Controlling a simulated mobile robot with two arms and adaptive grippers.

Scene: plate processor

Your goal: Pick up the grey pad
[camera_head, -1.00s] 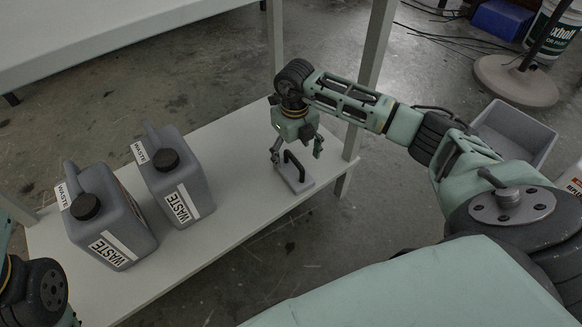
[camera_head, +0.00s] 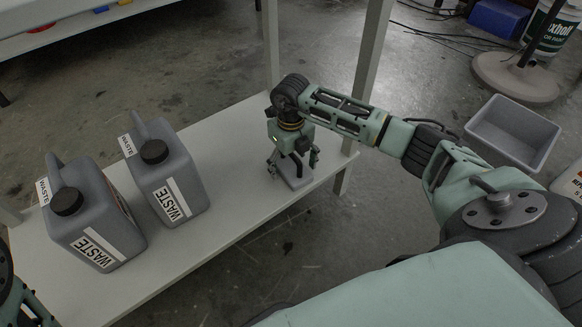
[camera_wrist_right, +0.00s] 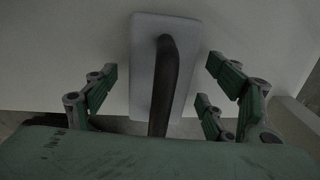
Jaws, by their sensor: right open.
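The grey pad (camera_head: 300,178) lies flat on the white lower shelf, near its right end. It is a light grey plate with a black handle (camera_wrist_right: 165,80) standing up from it. My right gripper (camera_head: 293,168) points down over the pad. In the right wrist view its fingers (camera_wrist_right: 160,85) are open, on either side of the handle and apart from it. In the head view the gripper hides part of the pad and handle. Of my left arm only a part shows at the lower left edge, and its fingers are not seen.
Two grey waste jugs (camera_head: 95,222) (camera_head: 172,178) with black caps stand on the shelf (camera_head: 225,225) to the left. A pale shelf post (camera_head: 370,60) rises behind my right arm. A grey bin (camera_head: 512,133) stands on the floor at right. The shelf between jugs and pad is clear.

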